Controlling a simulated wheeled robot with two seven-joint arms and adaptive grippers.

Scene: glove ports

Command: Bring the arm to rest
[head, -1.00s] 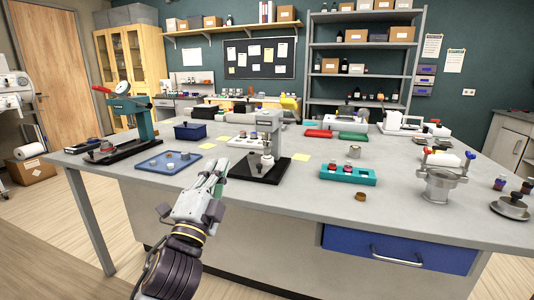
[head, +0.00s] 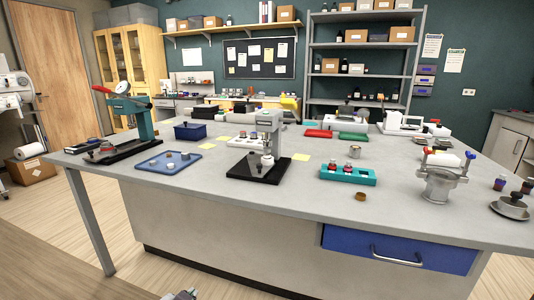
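Only a small part of my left gripper (head: 181,295) shows, at the bottom edge of the head view. It is low in front of the workbench (head: 220,215) and clear of it. The rest of that arm is out of view, and I cannot tell whether its fingers are open or shut. My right gripper is not in view.
On the bench stand a grey press on a black base (head: 258,168), a blue tray with small parts (head: 154,166), a teal rack (head: 348,178) and a metal flanged vessel (head: 438,186). A blue drawer (head: 400,248) is at the front right. The floor at front left is clear.

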